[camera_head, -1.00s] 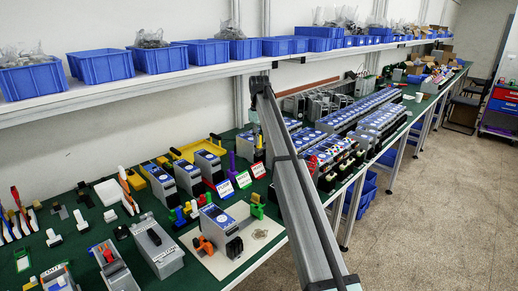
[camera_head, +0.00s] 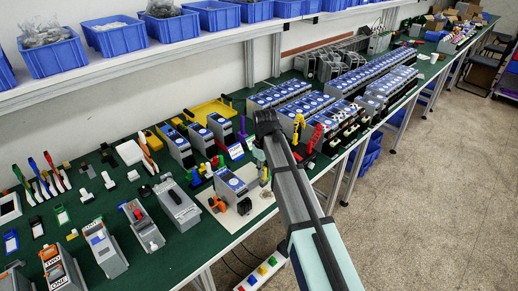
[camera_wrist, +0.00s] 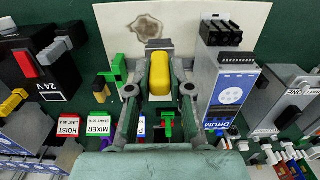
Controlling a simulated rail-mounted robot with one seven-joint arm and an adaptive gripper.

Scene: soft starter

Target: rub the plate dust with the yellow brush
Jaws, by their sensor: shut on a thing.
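My gripper (camera_wrist: 160,92) is shut on the yellow brush (camera_wrist: 159,70), its two fingers at the brush's sides. The brush's grey end points toward the pale plate (camera_wrist: 225,12). The brown dust patch (camera_wrist: 145,27) lies on the plate just beyond that end; contact cannot be told. In the head view, my gripper (camera_head: 260,160) hangs low beside the plate's right part. The dust (camera_head: 267,192) shows there near the plate's right corner, partly hidden by my arm.
The DRUM unit (camera_wrist: 230,92) stands on the plate, right of my gripper in the wrist view. A green clip (camera_wrist: 117,72) is close on the left. Labelled cards (camera_wrist: 97,122) and a black 24V unit (camera_wrist: 52,75) are near. Blue bins (camera_head: 165,25) line the shelf.

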